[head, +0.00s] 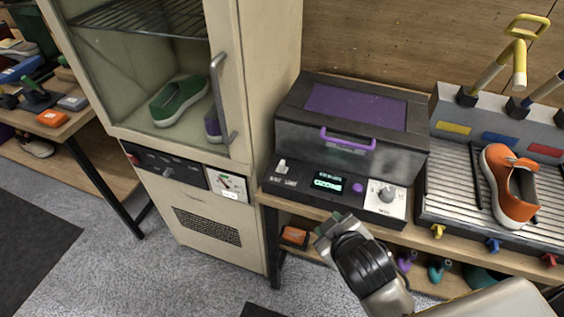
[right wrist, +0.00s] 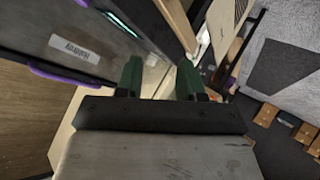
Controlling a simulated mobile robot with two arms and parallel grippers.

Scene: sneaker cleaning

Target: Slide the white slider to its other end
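The white slider (head: 282,166) sits on the left part of the dark front panel (head: 305,181) of a grey box-shaped machine (head: 340,125) with a purple-topped lid. A small label lies just below it. My right gripper (head: 330,226) is in front of and below the panel, apart from the slider. In the right wrist view its two green fingers (right wrist: 158,82) stand apart with nothing clearly held between them. I cannot make out the slider surely in that view. My left gripper is not in view.
A green display (head: 328,182), purple button (head: 357,188) and knob (head: 387,194) share the panel. A purple handle (head: 348,139) is above. A tall cabinet (head: 270,90) holding a green shoe (head: 178,101) stands close on the left. An orange shoe (head: 509,185) rests on a rack at right.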

